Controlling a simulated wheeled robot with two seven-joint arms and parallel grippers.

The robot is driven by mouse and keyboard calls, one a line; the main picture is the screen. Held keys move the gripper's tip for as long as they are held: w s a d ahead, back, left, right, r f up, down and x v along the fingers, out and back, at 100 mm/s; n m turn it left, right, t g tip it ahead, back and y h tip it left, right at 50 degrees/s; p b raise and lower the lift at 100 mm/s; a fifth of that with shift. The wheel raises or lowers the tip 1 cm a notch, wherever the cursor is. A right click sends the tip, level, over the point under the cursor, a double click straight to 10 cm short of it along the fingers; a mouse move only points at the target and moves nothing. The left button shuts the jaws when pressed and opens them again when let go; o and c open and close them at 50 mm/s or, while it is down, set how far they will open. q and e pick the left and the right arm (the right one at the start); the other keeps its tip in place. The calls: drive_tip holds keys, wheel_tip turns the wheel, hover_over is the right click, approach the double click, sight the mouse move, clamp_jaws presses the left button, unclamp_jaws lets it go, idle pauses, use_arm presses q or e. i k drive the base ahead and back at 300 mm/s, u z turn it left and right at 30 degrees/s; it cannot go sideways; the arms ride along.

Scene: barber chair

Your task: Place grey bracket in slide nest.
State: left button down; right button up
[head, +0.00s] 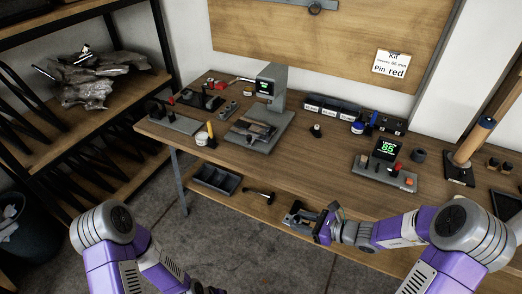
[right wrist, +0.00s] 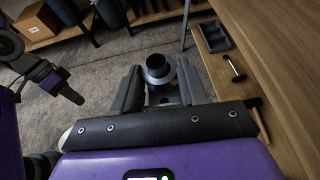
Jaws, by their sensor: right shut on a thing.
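My right gripper (head: 318,226) is in front of the bench's front edge, right of centre in the head view. It is shut on a grey part, which I take as the grey bracket (head: 298,217). In the right wrist view the bracket (right wrist: 162,94) sits between the two fingers (right wrist: 160,88), with a round grey ring and black top. The slide nest appears to be on the grey base of the upright press (head: 258,133), behind and left of the gripper; its detail is too small to tell. My left gripper (head: 206,289) is barely visible at the bottom edge.
The wooden bench (head: 300,160) holds a digital display unit (head: 386,150), bins (head: 333,108), a blue-white jar (head: 357,127) and a yellow-handled tool (head: 210,132). A dark tray (head: 216,179) and a black-headed tool (head: 259,195) lie on the lower shelf. Open bench top lies right of the press.

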sight(259, 129)
drive_tip(key=u, duration=1)
drive_tip(key=i, duration=0.8)
drive_tip(key=z, duration=0.1)
